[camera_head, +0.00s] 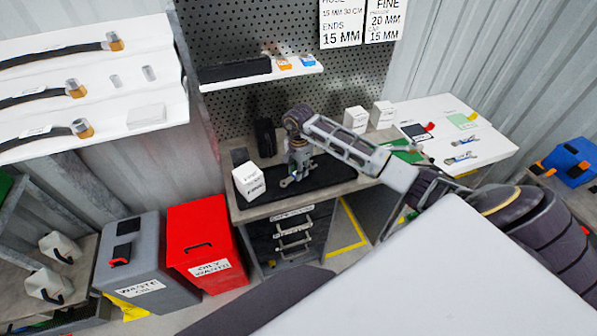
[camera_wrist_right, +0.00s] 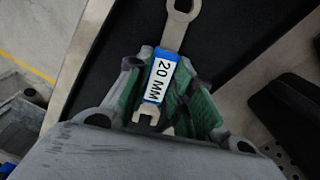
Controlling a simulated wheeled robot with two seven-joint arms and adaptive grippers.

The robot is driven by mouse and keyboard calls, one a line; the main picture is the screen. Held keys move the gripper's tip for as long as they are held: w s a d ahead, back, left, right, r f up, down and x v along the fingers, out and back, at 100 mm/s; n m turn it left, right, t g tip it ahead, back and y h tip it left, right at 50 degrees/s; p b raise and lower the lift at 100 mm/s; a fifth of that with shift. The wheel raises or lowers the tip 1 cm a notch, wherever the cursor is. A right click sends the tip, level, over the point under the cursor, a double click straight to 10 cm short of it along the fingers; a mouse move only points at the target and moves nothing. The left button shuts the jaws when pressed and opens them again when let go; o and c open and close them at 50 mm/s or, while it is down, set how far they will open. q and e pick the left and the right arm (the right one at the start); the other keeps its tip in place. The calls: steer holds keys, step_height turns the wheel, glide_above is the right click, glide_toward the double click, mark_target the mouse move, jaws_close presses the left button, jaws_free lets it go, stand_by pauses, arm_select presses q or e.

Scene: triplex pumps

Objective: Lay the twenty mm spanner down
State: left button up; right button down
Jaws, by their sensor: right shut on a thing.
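The 20 mm spanner (camera_wrist_right: 176,32) shows in the right wrist view, grey metal with a blue grip and a white "20 MM" label. My right gripper (camera_head: 297,172) is shut on it, with green-lined fingers on both sides of the labelled shank. Its ring end points away from my wrist and its open jaw lies toward my palm. The black mat (camera_head: 334,174) on the workbench lies below the gripper. I cannot tell whether the spanner touches the mat. My left gripper is not in view.
A white box (camera_head: 249,181) stands left of the gripper, and a black object (camera_head: 265,138) behind it. More white boxes (camera_head: 356,119) stand at the back right. A white board (camera_head: 487,147) with spanners lies further right. The mat right of the gripper looks clear.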

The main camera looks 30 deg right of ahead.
steer(key=shift+f, duration=0.6)
steer(key=shift+f, duration=0.15)
steer(key=c, duration=1.3)
jaws_free()
steer(key=shift+o, duration=0.2)
step_height(320, 180, up, 12)
steer(key=b, duration=0.2)
